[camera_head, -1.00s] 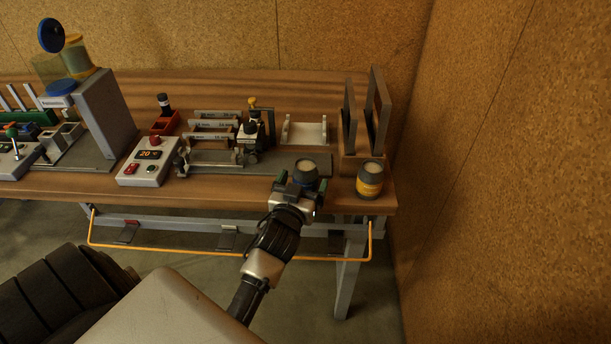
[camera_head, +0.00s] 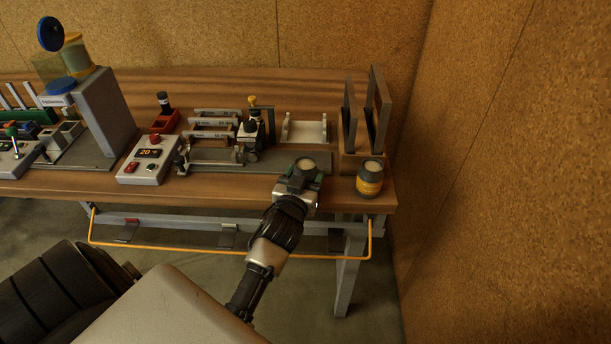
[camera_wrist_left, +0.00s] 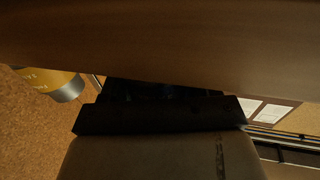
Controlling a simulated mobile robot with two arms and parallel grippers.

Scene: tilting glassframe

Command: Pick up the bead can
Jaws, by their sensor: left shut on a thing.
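A dark grey can with a pale top (camera_head: 306,166) is at the table's front edge in the head view. I take it to be the bead can, though no label shows. My left gripper (camera_head: 303,179) is shut on it from the front, and the fingers hide its lower part. I cannot tell whether the can is off the table. A second can with a yellow label (camera_head: 369,183) stands upright to its right; a yellow and grey can (camera_wrist_left: 58,84) shows at the left of the left wrist view. My right gripper is not in view.
Behind the held can lies a grey fixture plate (camera_head: 316,164). An upright two-panel rack (camera_head: 349,127) stands behind the labelled can. A control box (camera_head: 146,163) sits further left. An orange rail (camera_head: 170,247) runs below the table front (camera_head: 230,199).

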